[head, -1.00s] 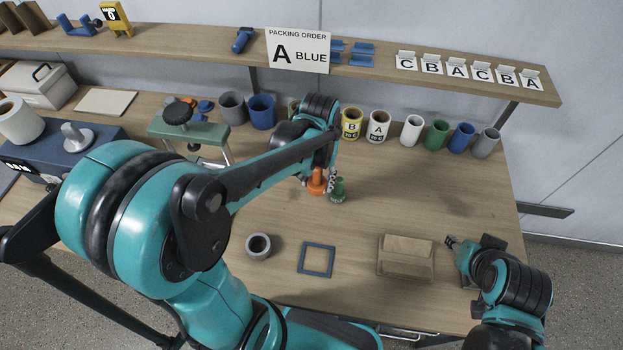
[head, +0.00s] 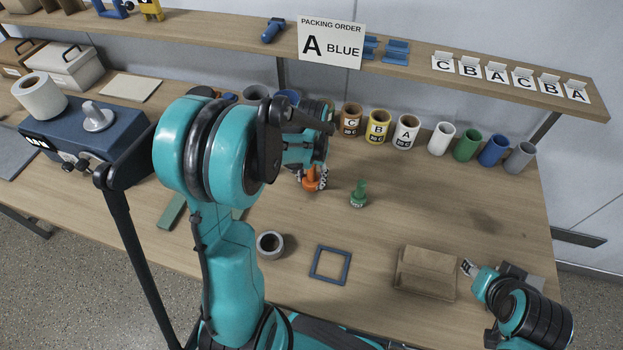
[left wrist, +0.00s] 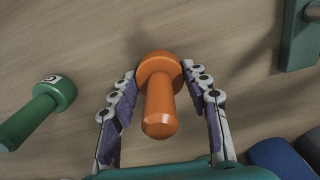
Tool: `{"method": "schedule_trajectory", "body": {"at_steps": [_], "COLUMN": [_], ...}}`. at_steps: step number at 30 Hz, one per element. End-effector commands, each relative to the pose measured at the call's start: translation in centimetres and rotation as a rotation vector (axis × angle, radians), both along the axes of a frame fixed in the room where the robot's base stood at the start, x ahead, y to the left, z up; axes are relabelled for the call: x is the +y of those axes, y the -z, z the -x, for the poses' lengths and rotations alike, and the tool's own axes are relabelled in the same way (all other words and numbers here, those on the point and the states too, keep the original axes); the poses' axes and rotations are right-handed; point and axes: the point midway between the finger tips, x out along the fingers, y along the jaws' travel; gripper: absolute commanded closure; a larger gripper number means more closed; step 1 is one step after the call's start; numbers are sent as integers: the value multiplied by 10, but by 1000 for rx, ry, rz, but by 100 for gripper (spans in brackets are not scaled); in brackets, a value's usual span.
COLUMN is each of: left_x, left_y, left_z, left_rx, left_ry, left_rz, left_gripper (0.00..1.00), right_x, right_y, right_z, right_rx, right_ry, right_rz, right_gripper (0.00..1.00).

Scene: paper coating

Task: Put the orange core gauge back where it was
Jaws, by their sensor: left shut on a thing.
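The orange core gauge (head: 311,180) is in the middle of the table in the head view, left of the green gauge (head: 358,196). My left gripper (head: 312,186) is around it and shut on it. In the left wrist view the orange core gauge (left wrist: 158,95) is between the two fingers of my left gripper (left wrist: 160,100), its stem toward the camera. I cannot tell whether the orange gauge touches the table. My right gripper (head: 468,268) is at the right front, beside the brown tray, and looks open and empty.
A row of cups (head: 441,138) stands along the table's back. A grey ring (head: 270,245), a blue square frame (head: 330,264) and a brown tray (head: 425,275) lie at the front. A blue machine (head: 90,140) stands at the left. The table between green gauge and cups is clear.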

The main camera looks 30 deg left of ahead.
Motion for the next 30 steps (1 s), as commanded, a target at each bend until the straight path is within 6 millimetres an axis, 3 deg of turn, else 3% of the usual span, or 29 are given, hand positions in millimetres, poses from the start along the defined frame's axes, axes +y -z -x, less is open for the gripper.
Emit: {"method": "schedule_trajectory", "body": {"at_steps": [8, 9, 11, 12, 23, 30], "left_x": [0, 0, 0, 0, 0, 0], "left_y": [2, 2, 1, 1, -4, -50], "left_z": [0, 0, 0, 0, 0, 0], "left_rx": [0, 0, 0, 0, 0, 0], "left_ry": [0, 0, 0, 0, 0, 0], "left_rz": [0, 0, 0, 0, 0, 0], "left_gripper": [88, 51, 35, 33, 33, 33], "right_x": [0, 0, 0, 0, 0, 0], "right_y": [2, 2, 1, 1, -4, -21], "right_z": [0, 0, 0, 0, 0, 0], "right_rx": [0, 0, 0, 0, 0, 0], "right_ry": [0, 0, 0, 0, 0, 0], "right_rz": [0, 0, 0, 0, 0, 0], "right_gripper": [60, 60, 60, 60, 60, 60]}}
